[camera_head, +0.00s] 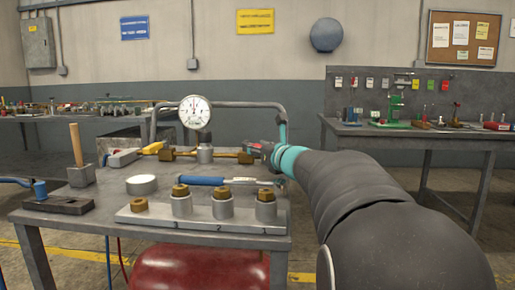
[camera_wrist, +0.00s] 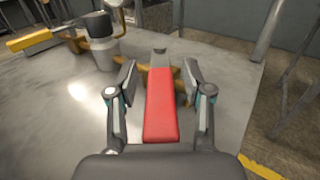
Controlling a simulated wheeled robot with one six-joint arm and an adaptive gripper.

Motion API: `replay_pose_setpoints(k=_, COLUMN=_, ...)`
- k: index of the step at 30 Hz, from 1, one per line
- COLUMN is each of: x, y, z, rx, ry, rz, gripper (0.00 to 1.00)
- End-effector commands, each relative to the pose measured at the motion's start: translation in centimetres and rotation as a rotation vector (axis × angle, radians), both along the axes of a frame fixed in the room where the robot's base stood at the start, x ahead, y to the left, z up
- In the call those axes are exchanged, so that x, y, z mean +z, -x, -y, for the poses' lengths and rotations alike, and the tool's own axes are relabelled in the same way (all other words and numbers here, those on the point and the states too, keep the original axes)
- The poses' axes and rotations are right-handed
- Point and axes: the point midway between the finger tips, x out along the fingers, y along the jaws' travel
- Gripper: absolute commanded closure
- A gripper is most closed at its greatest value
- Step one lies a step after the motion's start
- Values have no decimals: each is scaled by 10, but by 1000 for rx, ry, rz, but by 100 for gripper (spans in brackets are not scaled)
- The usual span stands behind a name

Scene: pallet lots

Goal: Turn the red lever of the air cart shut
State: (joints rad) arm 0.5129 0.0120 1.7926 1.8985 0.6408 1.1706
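The red lever (camera_wrist: 161,105) of the air cart (camera_head: 90,215) lies lengthwise in the middle of the wrist view, with a grey end at the top. It crosses over brass fittings (camera_head: 243,157) at the right end of the brass pipe. My gripper (camera_wrist: 158,95) is open, with one finger on each side of the lever. A gap shows between each finger and the lever, so it is not gripped. In the camera_head view my gripper (camera_head: 259,148) is at the right end of the pipe, and my arm hides most of the lever.
A dial gauge (camera_head: 195,112) stands on the pipe beside a grey tube frame (camera_head: 240,104). A blue-handled tool (camera_head: 202,181), a plate of brass-topped cylinders (camera_head: 200,222) and a wooden-handled tool (camera_head: 76,146) occupy the cart top. A tool bench (camera_head: 440,139) stands behind right.

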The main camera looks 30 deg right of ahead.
Motion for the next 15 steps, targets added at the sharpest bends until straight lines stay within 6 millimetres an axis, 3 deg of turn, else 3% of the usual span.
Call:
replay_pose_setpoints(k=8, x=-1, y=8, z=1, rx=-1, ry=0, rz=-1, gripper=50)
replay_pose_setpoints(k=15, x=0, y=50, z=5, rx=-3, ry=1, rz=1, gripper=50)
